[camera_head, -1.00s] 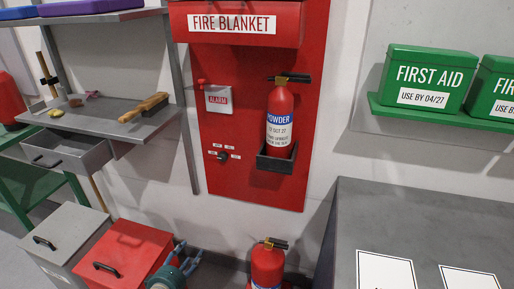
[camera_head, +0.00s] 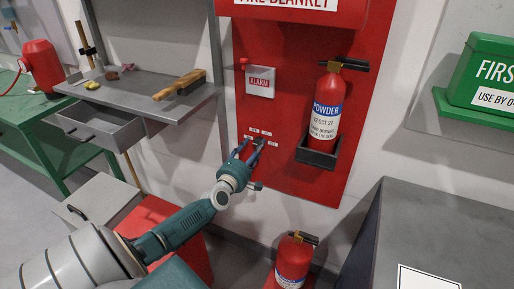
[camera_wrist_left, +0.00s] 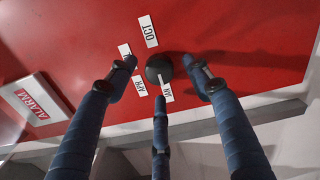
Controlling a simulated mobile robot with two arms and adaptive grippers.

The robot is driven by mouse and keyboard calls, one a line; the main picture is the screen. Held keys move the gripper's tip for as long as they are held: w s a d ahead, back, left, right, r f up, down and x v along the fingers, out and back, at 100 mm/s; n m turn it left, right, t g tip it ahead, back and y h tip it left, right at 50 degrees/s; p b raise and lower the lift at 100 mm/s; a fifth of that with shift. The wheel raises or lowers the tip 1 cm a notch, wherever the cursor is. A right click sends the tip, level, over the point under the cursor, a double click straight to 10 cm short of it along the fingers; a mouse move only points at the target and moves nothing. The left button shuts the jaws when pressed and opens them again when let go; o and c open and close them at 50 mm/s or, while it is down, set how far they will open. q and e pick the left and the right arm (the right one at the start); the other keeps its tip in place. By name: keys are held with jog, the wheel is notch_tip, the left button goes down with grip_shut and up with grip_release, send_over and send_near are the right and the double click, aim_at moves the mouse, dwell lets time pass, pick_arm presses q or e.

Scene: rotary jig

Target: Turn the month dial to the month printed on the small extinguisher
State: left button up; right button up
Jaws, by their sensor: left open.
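The month dial (camera_wrist_left: 158,68) is a dark round knob on the red board, with white labels around it. In the left wrist view OCT, APR and JAN read sideways; another label is partly hidden by a finger. A pale mark on the knob appears toward JAN. My left gripper (camera_head: 251,148) is open, its fingers spread around the dial; contact cannot be told. A red extinguisher (camera_head: 325,105) sits in a bracket on the board, its label showing POWDER and OCT. Another red extinguisher (camera_head: 293,262) stands on the floor, its label unreadable. My right gripper is out of view.
An alarm box (camera_head: 260,82) is above the dial and a fire blanket box (camera_head: 300,8) higher up. The black bracket (camera_head: 318,153) is close to the dial's right. A shelf with an open drawer (camera_head: 103,130) is at left, a grey cabinet (camera_head: 430,220) at right.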

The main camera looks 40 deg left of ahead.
pick_arm(q)
jog(key=shift+x, duration=0.95)
jog(key=c, duration=1.2)
jog(key=shift+o, duration=0.2)
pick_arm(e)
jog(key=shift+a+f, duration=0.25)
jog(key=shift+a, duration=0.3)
